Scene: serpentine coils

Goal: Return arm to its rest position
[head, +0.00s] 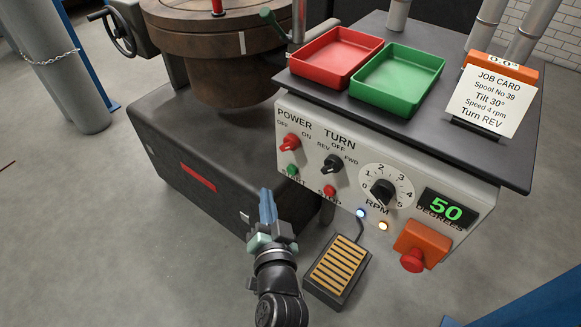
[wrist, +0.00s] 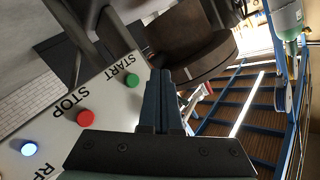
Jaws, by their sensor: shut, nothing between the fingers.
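My gripper (head: 267,207) is in the lower middle of the head view, in front of the dark machine base and to the left of the control panel (head: 335,158). Its blue fingers point up and are shut with nothing between them. In the wrist view the closed fingers (wrist: 163,100) stand in the middle, and the panel with the green START button (wrist: 131,79) and the red STOP button (wrist: 85,118) is at the left. The gripper appears apart from the panel. My forearm runs down to the bottom edge of the head view.
A foot pedal (head: 340,266) stands on the floor right of my gripper. An orange box with a red emergency button (head: 412,260) juts from the panel. Red (head: 336,57) and green (head: 398,78) trays and a job card (head: 493,98) are on top.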

